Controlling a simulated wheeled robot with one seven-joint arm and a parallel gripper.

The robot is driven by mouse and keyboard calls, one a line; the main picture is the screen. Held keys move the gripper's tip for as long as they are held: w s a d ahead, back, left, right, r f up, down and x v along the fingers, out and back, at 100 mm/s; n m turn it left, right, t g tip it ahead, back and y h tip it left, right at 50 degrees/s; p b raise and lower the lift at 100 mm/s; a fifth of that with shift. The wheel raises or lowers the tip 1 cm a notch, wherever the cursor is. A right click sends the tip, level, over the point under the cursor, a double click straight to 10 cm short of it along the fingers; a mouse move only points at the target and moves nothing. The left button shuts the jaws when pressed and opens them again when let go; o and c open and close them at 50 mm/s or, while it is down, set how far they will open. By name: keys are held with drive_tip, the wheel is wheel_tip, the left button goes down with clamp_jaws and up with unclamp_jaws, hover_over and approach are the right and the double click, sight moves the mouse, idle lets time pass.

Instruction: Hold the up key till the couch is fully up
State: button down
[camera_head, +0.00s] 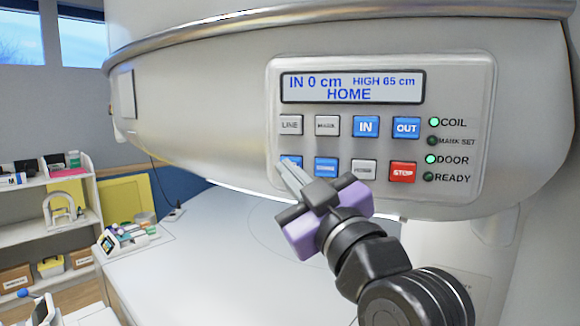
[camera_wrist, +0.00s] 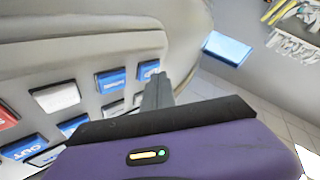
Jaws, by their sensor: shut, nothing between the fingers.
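The control panel (camera_head: 380,190) is on the curved cream housing. Its display (camera_head: 352,88) reads "IN 0 cm", "HIGH 65 cm" and "HOME". The blue up key (camera_head: 290,159) is at the left end of the lower row, its label mostly covered by my fingers; it also shows in the wrist view (camera_wrist: 148,69). My gripper (camera_head: 283,168) is shut and empty, with its tips at the lower edge of this key. In the wrist view the tips (camera_wrist: 158,82) lie just beside it. I cannot tell whether they touch it. I cannot clearly make out the couch.
Beside the up key are a blue down key (camera_head: 326,167), a grey HOME key (camera_head: 363,169) and a red STOP key (camera_head: 403,172). COIL and DOOR lamps glow green; MARK SET and READY are dark. A broad white surface (camera_head: 210,265) lies below. Shelves (camera_head: 50,225) stand left.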

drive_tip(key=shift+w+d, duration=0.15)
drive_tip(key=shift+w, duration=0.25)
idle(1.4)
drive_tip(key=shift+s, duration=0.1)
idle(5.4)
drive_tip(key=shift+s+a, duration=0.25)
drive_tip(key=shift+s, duration=0.6)
